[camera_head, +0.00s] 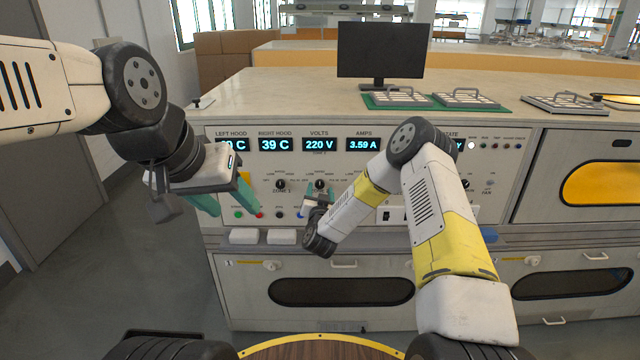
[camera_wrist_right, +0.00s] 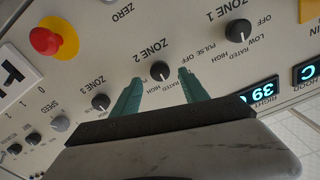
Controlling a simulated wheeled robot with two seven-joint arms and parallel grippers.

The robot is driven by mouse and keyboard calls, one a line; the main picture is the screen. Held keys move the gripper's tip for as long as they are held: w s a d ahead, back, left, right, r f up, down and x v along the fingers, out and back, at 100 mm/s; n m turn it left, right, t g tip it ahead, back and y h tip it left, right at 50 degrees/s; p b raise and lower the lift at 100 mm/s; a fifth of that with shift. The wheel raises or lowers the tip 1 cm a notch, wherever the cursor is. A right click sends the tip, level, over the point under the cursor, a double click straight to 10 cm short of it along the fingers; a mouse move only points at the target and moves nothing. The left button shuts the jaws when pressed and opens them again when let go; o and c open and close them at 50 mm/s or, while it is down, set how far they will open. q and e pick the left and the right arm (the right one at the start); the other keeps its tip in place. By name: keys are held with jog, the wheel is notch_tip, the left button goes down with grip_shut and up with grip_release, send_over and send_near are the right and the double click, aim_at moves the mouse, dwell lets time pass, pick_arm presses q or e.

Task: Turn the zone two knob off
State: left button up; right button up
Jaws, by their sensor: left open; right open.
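The zone two knob (camera_wrist_right: 160,70) is a small dark round knob on the pale control panel, above its "ZONE 2" label. In the right wrist view the panel appears upside down. My right gripper (camera_wrist_right: 161,78) is open, its teal fingers on either side of the knob in the picture; I cannot tell if they touch it. Its setting is too small to read. In the head view the knob (camera_head: 320,184) shows just above my right wrist. My left gripper (camera_head: 238,211) is open and empty, in front of the panel's left part.
The zone 1 knob (camera_wrist_right: 237,31) and zone 3 knob (camera_wrist_right: 101,102) flank it closely. A red button on a yellow base (camera_wrist_right: 46,40) is further left in the wrist view. Lit displays (camera_head: 319,145) run above the knobs; a monitor (camera_head: 381,51) stands on the bench.

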aim_at(320, 184)
jog(key=shift+w, duration=1.35)
grip_shut()
